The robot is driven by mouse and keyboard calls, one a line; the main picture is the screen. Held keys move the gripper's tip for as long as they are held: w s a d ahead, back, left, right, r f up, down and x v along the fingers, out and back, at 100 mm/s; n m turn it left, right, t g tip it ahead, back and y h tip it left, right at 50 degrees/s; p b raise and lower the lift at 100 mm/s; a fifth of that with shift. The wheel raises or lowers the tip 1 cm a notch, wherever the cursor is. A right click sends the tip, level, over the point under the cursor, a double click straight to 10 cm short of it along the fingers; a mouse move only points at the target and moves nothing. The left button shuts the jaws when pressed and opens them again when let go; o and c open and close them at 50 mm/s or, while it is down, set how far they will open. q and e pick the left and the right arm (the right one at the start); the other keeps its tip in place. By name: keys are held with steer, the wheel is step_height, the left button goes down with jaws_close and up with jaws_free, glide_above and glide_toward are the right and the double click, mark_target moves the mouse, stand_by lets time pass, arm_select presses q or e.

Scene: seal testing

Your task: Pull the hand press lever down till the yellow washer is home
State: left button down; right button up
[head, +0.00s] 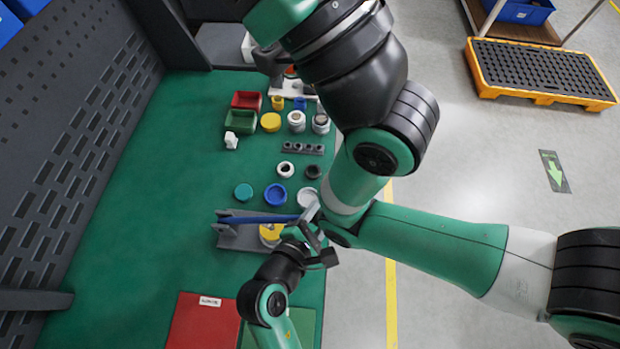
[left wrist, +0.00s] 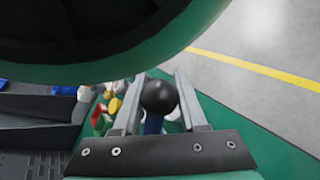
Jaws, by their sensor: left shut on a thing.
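The hand press (head: 236,236) stands on the green bench with its grey base along the near right edge. Its blue lever (head: 262,219) runs across to the right and looks nearly level from above. A yellow washer (head: 268,231) shows partly below the lever; how deep it sits cannot be told. My left gripper (head: 318,238) is at the lever's free end. In the left wrist view its two fingers (left wrist: 158,105) stand on either side of the black ball knob (left wrist: 159,97), shut on it. My right gripper is not seen.
Teal (head: 243,191) and blue (head: 275,194) round parts lie just beyond the press. Red (head: 247,101) and green (head: 239,121) bins, a yellow disc (head: 271,122) and white jars stand farther back. A red mat (head: 203,325) lies near. My other arm spans above the right side.

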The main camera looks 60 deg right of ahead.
arm_select(q)
steer(key=shift+s+d+f+b, duration=0.15)
steer(key=shift+f+b, duration=0.1)
steer(key=shift+f, duration=0.65)
steer(key=shift+s+f+b, duration=0.15)
steer(key=shift+f+b, duration=0.05)
steer(key=shift+f, duration=0.65)
steer(key=shift+s+d+f+b, duration=0.15)
steer(key=shift+f+b, duration=0.1)
steer(key=shift+f, duration=0.65)
steer(key=shift+a, duration=0.1)
steer(key=c, duration=0.6)
jaws_free()
steer(key=shift+w+a, duration=0.1)
steer(key=shift+w, duration=0.05)
steer(key=shift+c, duration=0.2)
steer(key=shift+o, duration=0.9)
steer(key=shift+w+a, duration=0.15)
steer(key=p+v, duration=0.3)
steer(key=v, duration=0.8)
steer(key=shift+s+r, duration=0.2)
steer(key=shift+r, duration=0.1)
steer(key=shift+a, duration=0.15)
